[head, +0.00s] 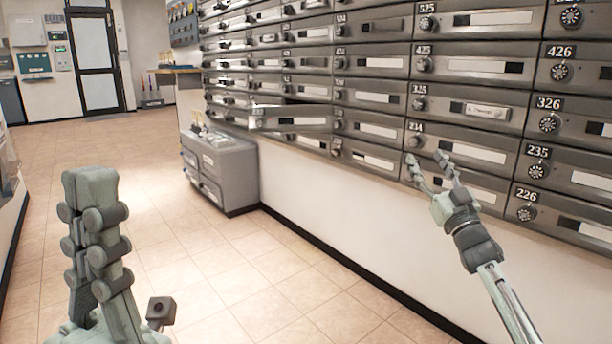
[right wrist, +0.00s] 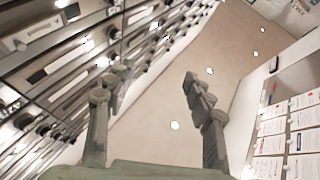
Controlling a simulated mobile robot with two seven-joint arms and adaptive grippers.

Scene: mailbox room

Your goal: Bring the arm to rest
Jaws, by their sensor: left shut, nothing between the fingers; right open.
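My right gripper (head: 428,165) is in front of the mailbox wall, near the lower rows around the door marked 234. I cannot tell whether a fingertip touches a mailbox. My left gripper (head: 92,180) stands upright at the lower left, its fingers together and empty, over the floor and clear of the mailboxes. Much of the left arm is out of view.
The mailbox wall (head: 470,67) fills the upper right, and one mailbox door (head: 291,120) sticks out. A grey cabinet (head: 231,165) stands on the floor against the wall. The tiled floor (head: 215,270) is clear in the middle. A glass door (head: 96,62) is at the back left.

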